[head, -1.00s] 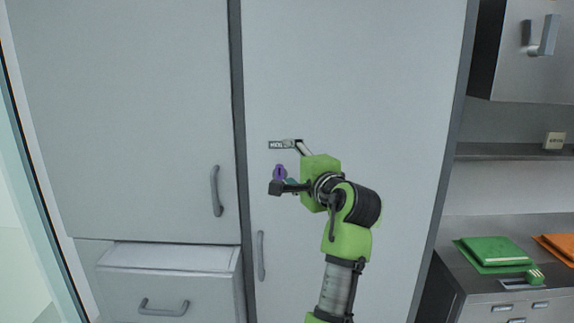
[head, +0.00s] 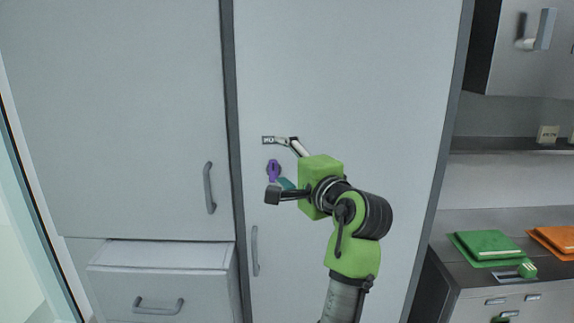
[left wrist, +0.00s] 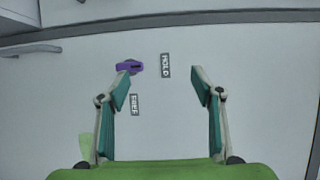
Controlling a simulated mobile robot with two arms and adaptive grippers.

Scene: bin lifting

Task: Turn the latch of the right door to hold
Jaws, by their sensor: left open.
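The latch (head: 273,170) is a small purple piece on the right door (head: 360,90), a tall light grey panel. A HOLD label (head: 268,140) sits above the latch. The latch also shows in the left wrist view (left wrist: 130,66), where the HOLD label (left wrist: 165,65) is to its right and a FREE label (left wrist: 135,103) below it. My left gripper (head: 283,170) is open and empty in front of the door. In the left wrist view its left fingertip overlaps the latch's edge; I cannot tell whether they touch. My right gripper is out of view.
The right door's handle (head: 255,250) is below the latch. A left door (head: 110,110) and a drawer (head: 160,285) are at left. At right, a counter holds a green item (head: 487,246) and an orange item (head: 550,240).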

